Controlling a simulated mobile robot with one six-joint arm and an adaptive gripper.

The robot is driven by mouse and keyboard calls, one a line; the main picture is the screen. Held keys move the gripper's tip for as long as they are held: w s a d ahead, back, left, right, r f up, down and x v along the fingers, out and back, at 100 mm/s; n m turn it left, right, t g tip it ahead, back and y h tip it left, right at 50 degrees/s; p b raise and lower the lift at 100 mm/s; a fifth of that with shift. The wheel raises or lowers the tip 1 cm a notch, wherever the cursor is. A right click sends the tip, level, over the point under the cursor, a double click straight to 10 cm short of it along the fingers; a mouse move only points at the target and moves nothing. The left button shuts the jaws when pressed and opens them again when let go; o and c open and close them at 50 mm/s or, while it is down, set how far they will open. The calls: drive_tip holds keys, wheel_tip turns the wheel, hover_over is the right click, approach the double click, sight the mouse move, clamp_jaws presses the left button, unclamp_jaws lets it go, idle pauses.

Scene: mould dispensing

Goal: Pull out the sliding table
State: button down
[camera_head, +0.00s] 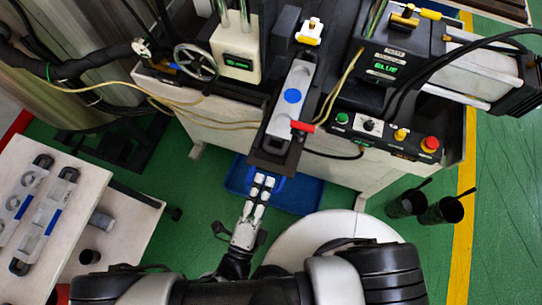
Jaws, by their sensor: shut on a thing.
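The sliding table (270,160) is a long dark plate running out from the machine toward me. On it lies a grey mould part (299,77) with a blue disc on top. The fingers cover much of the handle. A red lever (302,126) sticks out beside the right edge of the mould part.
A control panel with buttons (388,135) is right of the sliding table, and a handwheel (195,62) is to its left. A white cart (95,165) with moulds stands at left. A blue tray (310,196) lies below the handle. Dark cups (440,211) stand at right.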

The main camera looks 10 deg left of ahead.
drive_tip(key=s, duration=0.6)
drive_tip(key=shift+s+a, duration=0.25)
drive_tip(key=shift+s, duration=0.1)
drive_tip(key=shift+f, duration=0.1)
drive_tip(key=c, duration=1.6)
unclamp_jaws()
drive_tip(key=s+a+f, duration=0.1)
drive_tip(key=s+f, duration=0.1)
drive_tip(key=s, duration=0.9)
drive_tip(key=shift+s, duration=0.4)
